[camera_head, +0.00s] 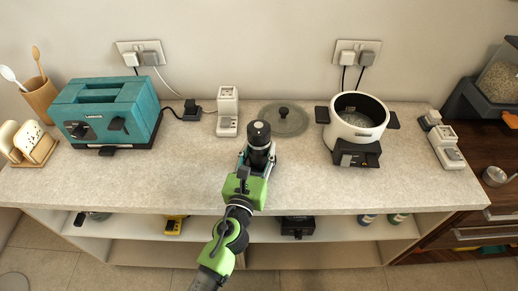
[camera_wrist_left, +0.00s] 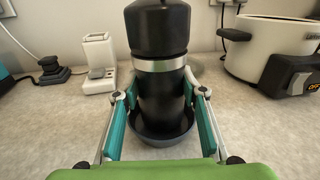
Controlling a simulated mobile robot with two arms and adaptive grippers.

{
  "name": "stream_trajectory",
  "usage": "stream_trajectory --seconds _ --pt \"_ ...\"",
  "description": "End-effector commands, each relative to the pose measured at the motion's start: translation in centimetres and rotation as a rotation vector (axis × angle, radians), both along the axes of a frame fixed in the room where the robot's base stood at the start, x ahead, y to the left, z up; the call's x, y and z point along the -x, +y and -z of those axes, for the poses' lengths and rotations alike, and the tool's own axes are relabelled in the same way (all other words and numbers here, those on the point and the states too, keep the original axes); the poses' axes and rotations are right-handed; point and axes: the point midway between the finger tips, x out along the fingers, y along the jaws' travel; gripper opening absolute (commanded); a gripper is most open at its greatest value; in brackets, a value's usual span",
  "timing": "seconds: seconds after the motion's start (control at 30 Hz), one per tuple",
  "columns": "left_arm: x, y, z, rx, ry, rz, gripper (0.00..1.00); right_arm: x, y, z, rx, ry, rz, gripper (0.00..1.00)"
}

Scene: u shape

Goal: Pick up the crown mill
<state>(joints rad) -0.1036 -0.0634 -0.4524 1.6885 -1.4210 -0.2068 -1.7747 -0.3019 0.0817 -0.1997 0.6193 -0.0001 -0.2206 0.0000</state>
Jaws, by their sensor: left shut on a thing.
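The crown mill (camera_head: 260,134) is a black cylinder with a silver band and a rounded black top. It stands upright on the counter near the middle, and it fills the centre of the left wrist view (camera_wrist_left: 162,92). Its lower end is in a dark round dish or base (camera_wrist_left: 150,135); I cannot tell whether that is part of it. My left gripper (camera_head: 259,156) is shut on the mill, with one teal finger on each side of its lower body. The fingers and the green palm also show in the left wrist view (camera_wrist_left: 161,98). My right gripper is not in view.
A flat grey lid (camera_head: 296,124) lies just behind the mill. A white device (camera_head: 227,112) is behind left, a teal toaster (camera_head: 104,112) far left, a white pot cooker (camera_head: 356,120) to the right. The front counter (camera_head: 165,180) is clear beside my arm.

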Motion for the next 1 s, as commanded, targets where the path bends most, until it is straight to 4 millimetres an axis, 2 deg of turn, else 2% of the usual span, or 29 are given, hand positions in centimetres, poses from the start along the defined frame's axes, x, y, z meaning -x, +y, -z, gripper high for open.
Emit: stream_trajectory --seconds 0.03,0.17,0.43,0.5,0.7,0.83,1.0 --pt "-0.1 0.0 -1.3 0.001 -0.006 0.001 0.16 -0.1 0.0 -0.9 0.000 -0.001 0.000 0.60" --pt "-0.1 0.0 -3.2 0.000 -0.006 0.001 0.16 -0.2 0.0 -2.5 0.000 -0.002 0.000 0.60" --pt "5.2 0.0 -9.0 0.001 -0.006 0.003 0.16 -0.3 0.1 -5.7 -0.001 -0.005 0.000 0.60" --pt "7.1 0.0 -9.0 0.002 -0.003 0.003 0.16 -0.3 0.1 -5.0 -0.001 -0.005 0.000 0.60" --pt "11.2 0.0 -10.8 0.003 -0.004 0.002 0.16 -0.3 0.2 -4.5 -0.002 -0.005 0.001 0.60" --pt "12.8 0.0 -11.6 0.002 -0.004 0.001 0.16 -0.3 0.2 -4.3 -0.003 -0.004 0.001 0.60" --pt "13.8 0.0 -12.1 0.001 -0.005 0.001 0.16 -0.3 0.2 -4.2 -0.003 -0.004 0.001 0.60"
